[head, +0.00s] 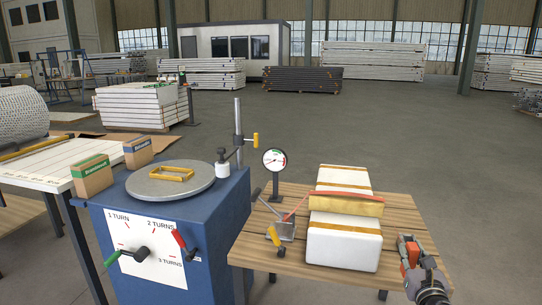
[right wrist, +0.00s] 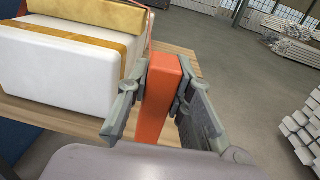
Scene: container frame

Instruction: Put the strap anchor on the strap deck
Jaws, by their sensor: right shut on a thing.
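The orange block (right wrist: 160,98), which I take for the strap anchor, is upright between the two grey fingers of my right gripper (right wrist: 152,105). In the head view my right gripper (head: 408,246) is at the right edge of the wooden-topped table, right of the white package; a bit of orange shows there. The slatted wooden top (head: 402,215) appears to be the strap deck. The block's lower end is hidden, so I cannot tell whether it touches the deck. My left gripper is out of view.
A white package (head: 343,250) with yellow bands and a tan pad (head: 346,206) lies on the deck, a red strap running to a grey tensioner (head: 283,229). A dial gauge (head: 274,161) stands behind. A blue cabinet (head: 215,215) with a turntable is at left.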

